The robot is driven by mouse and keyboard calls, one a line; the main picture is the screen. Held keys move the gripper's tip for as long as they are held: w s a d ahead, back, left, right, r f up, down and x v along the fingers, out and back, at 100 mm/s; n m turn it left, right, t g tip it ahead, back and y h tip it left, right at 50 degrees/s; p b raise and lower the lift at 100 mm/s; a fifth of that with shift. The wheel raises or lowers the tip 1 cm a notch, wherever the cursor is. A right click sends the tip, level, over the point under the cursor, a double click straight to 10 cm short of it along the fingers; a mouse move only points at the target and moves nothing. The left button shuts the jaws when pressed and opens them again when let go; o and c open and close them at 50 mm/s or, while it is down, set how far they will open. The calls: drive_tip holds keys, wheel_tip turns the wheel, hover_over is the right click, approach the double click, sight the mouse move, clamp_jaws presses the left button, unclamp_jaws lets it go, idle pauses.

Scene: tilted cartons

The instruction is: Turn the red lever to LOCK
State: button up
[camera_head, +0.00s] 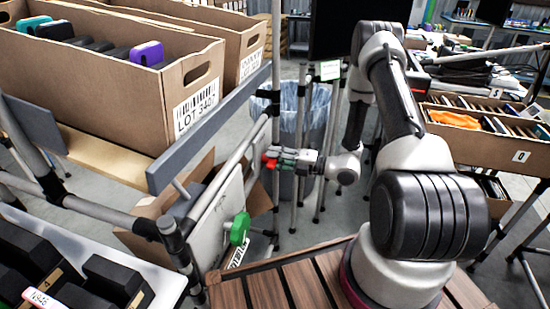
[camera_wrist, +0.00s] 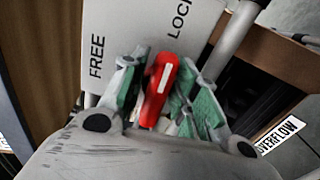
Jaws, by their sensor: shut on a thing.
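The red lever (camera_wrist: 157,92) stands between my gripper's two green-padded fingers (camera_wrist: 160,95) in the wrist view, with a white stripe along it. It sits in front of a grey plate (camera_wrist: 140,30) marked FREE at the left and LOCK at the upper right. The lever points up between the two words, tilted slightly toward the LOCK side. In the head view my gripper (camera_head: 276,160) is shut around the red lever (camera_head: 268,157) beside the shelf frame. The lever's base is hidden by my gripper.
A green round handle (camera_head: 240,229) is on a grey plate below the lever. A brown carton marked LOT 340 (camera_head: 160,100) stands on the rack above, to the left. A bin with a clear liner (camera_head: 300,110) stands behind my gripper. An OVERFLOW label (camera_wrist: 279,134) shows at the right in the wrist view.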

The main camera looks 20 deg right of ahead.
drive_tip(key=shift+f+m, duration=0.1)
drive_tip(key=shift+m, duration=0.3)
drive_tip(key=o, duration=0.8)
drive_tip(key=shift+d, duration=0.1)
drive_tip(key=v, duration=1.2)
